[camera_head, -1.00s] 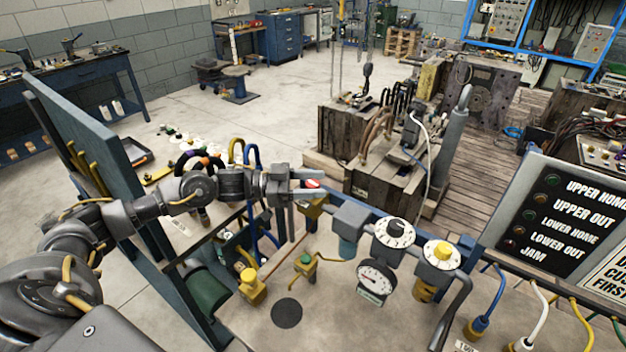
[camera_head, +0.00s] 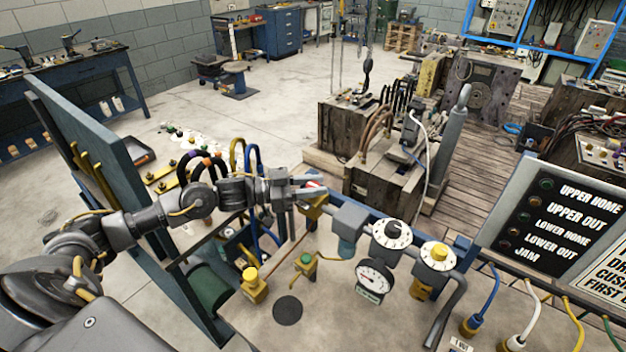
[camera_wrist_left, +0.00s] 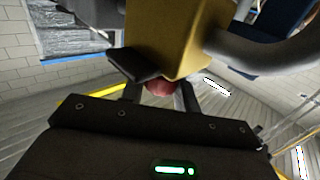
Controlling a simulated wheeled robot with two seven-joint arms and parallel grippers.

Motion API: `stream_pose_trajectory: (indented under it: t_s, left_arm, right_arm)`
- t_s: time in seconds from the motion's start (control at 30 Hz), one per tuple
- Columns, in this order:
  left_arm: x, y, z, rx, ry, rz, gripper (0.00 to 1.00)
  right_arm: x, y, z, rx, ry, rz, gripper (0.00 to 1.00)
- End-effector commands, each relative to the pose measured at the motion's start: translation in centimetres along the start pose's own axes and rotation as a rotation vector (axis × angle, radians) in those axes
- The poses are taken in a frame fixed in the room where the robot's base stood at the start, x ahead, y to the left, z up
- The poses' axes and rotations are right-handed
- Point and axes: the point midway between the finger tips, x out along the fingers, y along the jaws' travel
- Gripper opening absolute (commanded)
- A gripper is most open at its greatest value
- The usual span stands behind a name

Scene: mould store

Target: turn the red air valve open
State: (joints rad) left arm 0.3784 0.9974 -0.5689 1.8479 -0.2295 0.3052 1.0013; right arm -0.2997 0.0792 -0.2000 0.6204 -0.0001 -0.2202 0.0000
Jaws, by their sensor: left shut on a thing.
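The red air valve (camera_head: 314,185) shows as a small red and white handle on a yellow valve body (camera_head: 312,206), at the left end of the pipe row. My left gripper (camera_head: 310,187) is shut on it. In the left wrist view the red handle (camera_wrist_left: 160,87) sits between the two fingers (camera_wrist_left: 158,92), right under the yellow body (camera_wrist_left: 175,45). The fingers hide part of the handle. My right gripper is not in view.
Right of the valve stand a grey filter unit (camera_head: 349,219), a pressure gauge (camera_head: 374,277), and two round dials (camera_head: 392,233). A sign board (camera_head: 555,225) is at right.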

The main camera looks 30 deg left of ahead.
Motion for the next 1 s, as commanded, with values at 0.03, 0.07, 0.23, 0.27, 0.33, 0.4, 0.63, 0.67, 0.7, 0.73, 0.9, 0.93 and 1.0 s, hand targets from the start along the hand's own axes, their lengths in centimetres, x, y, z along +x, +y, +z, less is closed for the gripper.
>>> stream_pose_trajectory:
  t_s: [0.03, 0.07, 0.23, 0.27, 0.33, 0.4, 0.63, 0.67, 0.7, 0.73, 0.9, 0.93, 1.0]
  left_arm:
    - [0.0, 0.0, -0.1, 0.000, 0.002, -0.005, 0.08]
    - [0.0, 0.0, -0.1, 0.000, 0.002, -0.006, 0.08]
    - [0.0, 0.0, 0.0, 0.002, 0.002, -0.006, 0.08]
    - [0.0, 0.0, 0.0, 0.002, 0.002, -0.006, 0.08]
    - [0.0, 0.0, 0.0, 0.002, 0.002, -0.006, 0.38]
    - [0.0, 0.0, 0.0, 0.001, 0.002, -0.006, 0.47]
    - [0.0, 0.0, 0.0, 0.001, 0.001, -0.006, 0.51]
    - [0.0, 0.0, 0.0, 0.001, 0.001, -0.006, 0.51]
    - [-0.1, 0.0, 0.0, 0.001, 0.001, -0.006, 0.51]
    - [-0.1, 0.0, 0.1, 0.001, 0.000, -0.006, 0.51]
    - [-1.8, -0.1, 0.5, 0.001, -0.003, -0.008, 0.51]
    - [-2.4, 0.0, 0.6, 0.002, -0.004, -0.007, 0.51]
    - [-3.9, -0.1, 0.7, 0.001, -0.005, -0.008, 0.51]
  right_arm:
    - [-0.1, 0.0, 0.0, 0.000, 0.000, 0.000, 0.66]
    - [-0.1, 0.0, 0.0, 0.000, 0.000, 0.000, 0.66]
    - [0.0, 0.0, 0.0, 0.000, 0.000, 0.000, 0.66]
    - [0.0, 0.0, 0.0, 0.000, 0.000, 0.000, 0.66]
    - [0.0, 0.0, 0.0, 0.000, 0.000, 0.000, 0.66]
    - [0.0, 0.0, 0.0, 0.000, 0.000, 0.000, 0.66]
    - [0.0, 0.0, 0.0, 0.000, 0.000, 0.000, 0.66]
    - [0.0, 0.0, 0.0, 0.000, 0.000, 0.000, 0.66]
    - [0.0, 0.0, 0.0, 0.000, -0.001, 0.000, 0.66]
    - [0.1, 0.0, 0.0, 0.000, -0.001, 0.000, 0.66]
    - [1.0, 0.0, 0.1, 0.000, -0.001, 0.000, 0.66]
    - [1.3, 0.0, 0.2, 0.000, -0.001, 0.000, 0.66]
    - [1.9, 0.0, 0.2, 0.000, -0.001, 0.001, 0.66]
